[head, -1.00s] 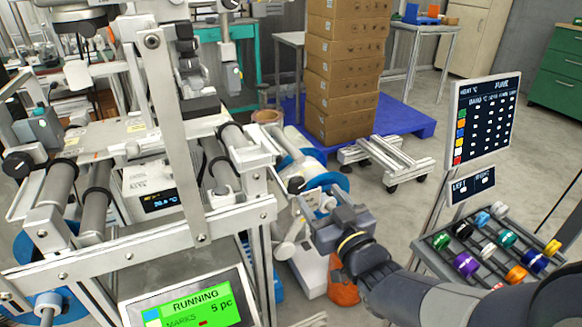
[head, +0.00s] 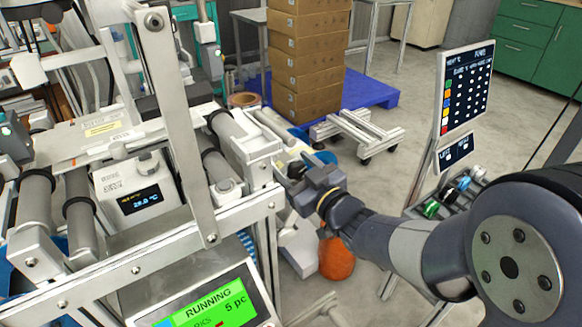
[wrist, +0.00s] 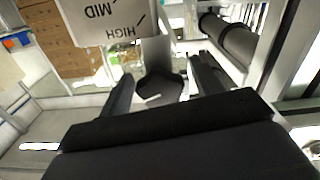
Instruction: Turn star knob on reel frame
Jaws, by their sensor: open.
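A black lobed star knob (wrist: 160,88) shows in the wrist view on the reel frame, between the two fingers of my gripper (wrist: 164,84). The fingers are apart, with a gap on each side of the knob. In the head view my gripper (head: 292,184) is at the right side of the reel frame (head: 258,165). A small dark part that looks like the knob (head: 296,169) shows beside the fingers there, partly hidden by them. I cannot tell how deep the knob sits between the fingers.
A grey plate marked MID and HIGH (wrist: 108,22) is close above the knob in the wrist view. Grey rollers (head: 222,170) and a green RUNNING screen (head: 212,302) are to the left. An orange object (head: 336,260) is below my arm. A rack of coloured reels (head: 450,200) stands at right.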

